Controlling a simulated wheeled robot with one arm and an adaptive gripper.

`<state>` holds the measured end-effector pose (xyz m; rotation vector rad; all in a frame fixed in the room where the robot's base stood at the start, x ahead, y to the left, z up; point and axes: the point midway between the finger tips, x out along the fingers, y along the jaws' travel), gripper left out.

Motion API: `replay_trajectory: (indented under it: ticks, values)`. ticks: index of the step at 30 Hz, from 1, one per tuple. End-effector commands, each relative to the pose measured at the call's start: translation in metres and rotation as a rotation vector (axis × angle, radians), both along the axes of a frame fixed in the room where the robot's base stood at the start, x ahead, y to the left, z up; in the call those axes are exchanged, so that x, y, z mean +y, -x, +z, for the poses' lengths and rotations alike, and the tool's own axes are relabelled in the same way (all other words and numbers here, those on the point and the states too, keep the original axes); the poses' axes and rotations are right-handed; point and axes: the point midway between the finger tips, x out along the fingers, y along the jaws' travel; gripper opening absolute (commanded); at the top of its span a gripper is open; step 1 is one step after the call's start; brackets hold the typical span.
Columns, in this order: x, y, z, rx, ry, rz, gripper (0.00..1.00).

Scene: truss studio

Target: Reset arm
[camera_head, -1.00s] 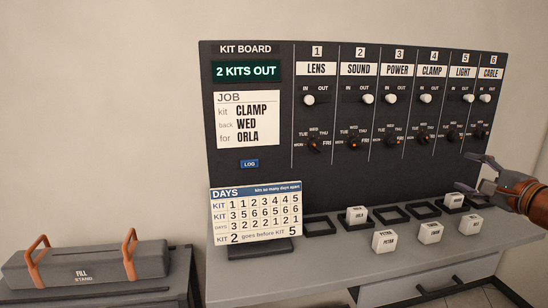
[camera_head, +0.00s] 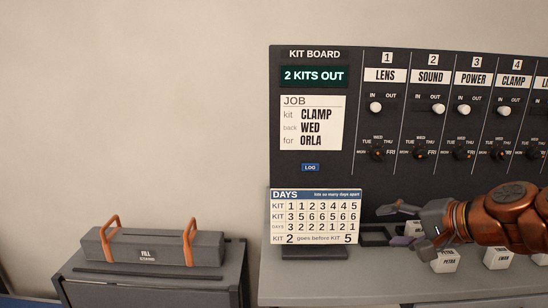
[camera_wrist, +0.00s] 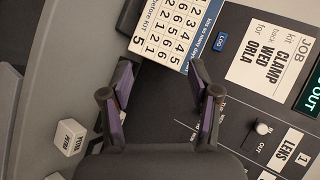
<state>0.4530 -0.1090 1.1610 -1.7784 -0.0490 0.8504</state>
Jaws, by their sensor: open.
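My gripper (camera_head: 400,226) is at the right of the head view, in front of the lower kit board and pointing left. Its fingers are apart and nothing is between them. In the wrist view my gripper (camera_wrist: 160,85) also shows open and empty, with the board and the DAYS card beyond it. My arm comes in from the right edge and hides part of the shelf, some name blocks and part of the board's lower right.
The kit board (camera_head: 330,172) reads 2 KITS OUT. The DAYS card (camera_head: 316,215) stands left of my gripper. Name blocks (camera_head: 444,262) lie on the shelf (camera_head: 330,285) near my gripper. A grey case (camera_head: 150,247) with orange handles sits on a cabinet at left.

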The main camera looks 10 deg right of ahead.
Motion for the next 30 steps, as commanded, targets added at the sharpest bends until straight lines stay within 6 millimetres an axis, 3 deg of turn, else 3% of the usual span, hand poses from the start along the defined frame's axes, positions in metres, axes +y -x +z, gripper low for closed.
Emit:
replay_trajectory:
  ticks: [1,3,6,11,15,21,25,30]
  values:
    - [0.028,0.007,-0.01,0.04,0.055,0.076,0.61]
    - [0.063,0.024,-0.03,0.107,0.135,0.184,0.61]
    - [0.103,0.054,-0.061,0.206,0.248,0.332,0.61]
    - [0.137,0.116,-0.106,0.363,0.431,0.543,0.61]
    - [0.142,0.173,-0.137,0.502,0.582,0.699,0.61]
    - [0.122,0.236,-0.16,0.664,0.747,0.837,0.61]
    - [0.112,0.256,-0.165,0.719,0.8,0.874,0.61]
    - [0.108,0.263,-0.166,0.738,0.817,0.886,0.61]
